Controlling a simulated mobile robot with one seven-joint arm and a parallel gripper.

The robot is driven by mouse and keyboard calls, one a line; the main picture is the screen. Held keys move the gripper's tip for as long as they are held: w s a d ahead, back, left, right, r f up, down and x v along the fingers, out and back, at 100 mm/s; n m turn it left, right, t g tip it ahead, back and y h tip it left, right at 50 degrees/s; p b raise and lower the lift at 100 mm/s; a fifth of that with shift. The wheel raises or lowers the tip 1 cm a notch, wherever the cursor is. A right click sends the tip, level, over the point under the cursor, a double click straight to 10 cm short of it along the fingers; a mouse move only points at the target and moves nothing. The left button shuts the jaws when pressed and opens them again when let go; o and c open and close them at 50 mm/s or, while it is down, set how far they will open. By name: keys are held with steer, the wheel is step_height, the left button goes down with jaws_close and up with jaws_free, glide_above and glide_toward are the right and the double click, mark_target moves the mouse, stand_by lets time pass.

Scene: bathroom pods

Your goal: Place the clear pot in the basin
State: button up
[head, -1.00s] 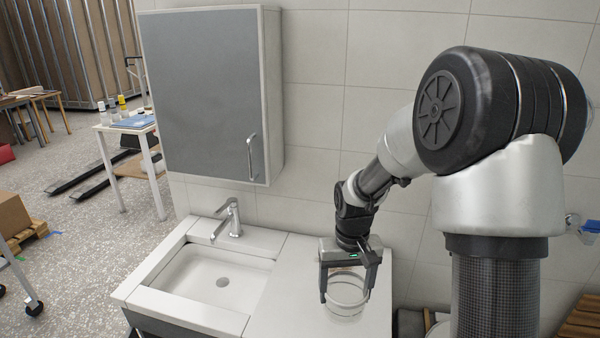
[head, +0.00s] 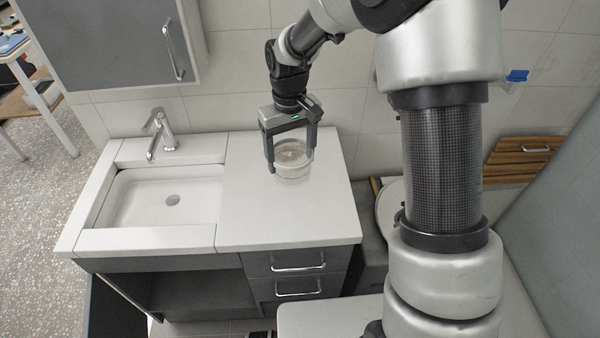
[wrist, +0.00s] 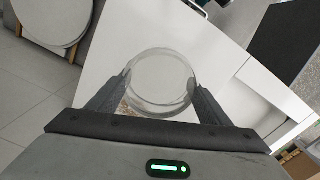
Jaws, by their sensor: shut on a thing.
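The clear pot (head: 293,166) is a round see-through vessel over the white counter, right of the basin. My gripper (head: 291,163) is shut on it, with one finger on each side. In the wrist view the clear pot (wrist: 160,82) sits between the two fingertips of my gripper (wrist: 160,86). I cannot tell whether its bottom touches the counter. The basin (head: 140,198) is a white rectangular sink with a drain, set in the left part of the counter, and it is empty.
A chrome faucet (head: 160,135) stands at the back of the basin. The counter top (head: 290,220) around the pot is clear. A grey wall cabinet (head: 120,40) hangs above the basin. Drawers (head: 297,275) are below the counter.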

glide_above(292, 197)
steer(key=shift+f, duration=5.1)
steer(key=o, duration=1.2)
